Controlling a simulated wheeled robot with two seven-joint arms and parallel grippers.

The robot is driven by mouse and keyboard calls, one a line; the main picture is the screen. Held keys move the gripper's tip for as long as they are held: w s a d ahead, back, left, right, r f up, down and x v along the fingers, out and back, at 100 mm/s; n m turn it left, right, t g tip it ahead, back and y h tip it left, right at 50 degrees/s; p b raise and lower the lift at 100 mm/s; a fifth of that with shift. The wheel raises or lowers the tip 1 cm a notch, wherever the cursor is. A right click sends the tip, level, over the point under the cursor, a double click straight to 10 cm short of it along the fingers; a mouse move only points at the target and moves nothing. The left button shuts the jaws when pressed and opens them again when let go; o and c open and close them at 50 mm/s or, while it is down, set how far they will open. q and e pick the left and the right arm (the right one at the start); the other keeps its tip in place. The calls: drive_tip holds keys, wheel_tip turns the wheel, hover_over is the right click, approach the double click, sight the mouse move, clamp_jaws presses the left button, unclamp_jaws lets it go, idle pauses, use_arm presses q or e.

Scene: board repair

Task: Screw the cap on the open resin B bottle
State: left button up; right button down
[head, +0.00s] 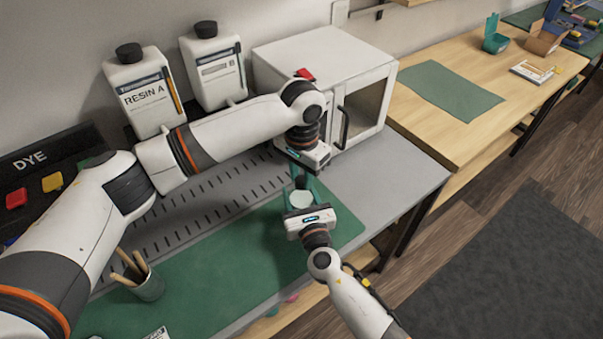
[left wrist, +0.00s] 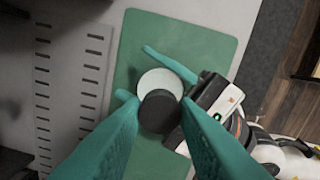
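My left gripper (head: 301,182) points down, and its teal fingers (left wrist: 158,110) are closed on a dark round cap (left wrist: 160,112). Just below the cap, a pale round container top (left wrist: 160,80) sits between my right gripper's teal fingers; it also shows in the head view (head: 301,199). The cap partly covers it in the wrist view, and I cannot tell whether they touch. My right gripper (head: 300,196) comes in from the front.
A white cabinet (head: 300,52) with an open-looking front stands behind my grippers. A green mat (head: 220,270) covers the bench front. A brush cup (head: 150,287) and a DYE rack (head: 35,180) are at the left. Another table (head: 415,125) stands right.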

use_arm(q)
drive_tip(key=o, duration=0.4)
wheel_tip(320, 180, up, 12)
idle(0.5)
use_arm(e)
drive_tip(key=c, duration=0.5)
unclamp_jaws()
